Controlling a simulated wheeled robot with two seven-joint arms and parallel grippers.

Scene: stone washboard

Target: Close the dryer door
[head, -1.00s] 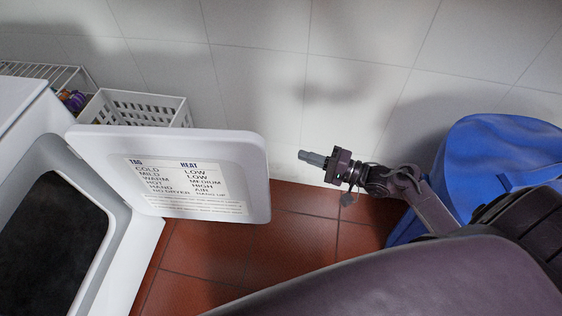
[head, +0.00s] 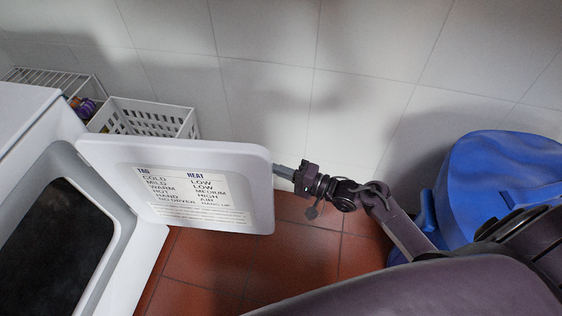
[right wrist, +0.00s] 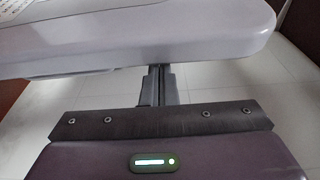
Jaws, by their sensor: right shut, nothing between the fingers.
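The dryer door (head: 190,222) stands open, swung out to the right of the dryer (head: 128,262), with its label side facing me. The dark drum opening (head: 55,240) is uncovered. My right gripper (head: 279,170) is shut and empty. My left gripper is not in view.
A white plastic basket (head: 150,118) and a wire rack (head: 45,78) with a small purple item are behind the dryer. A blue bin (head: 495,180) stands at the right by the tiled wall. Red floor tiles are clear below the door.

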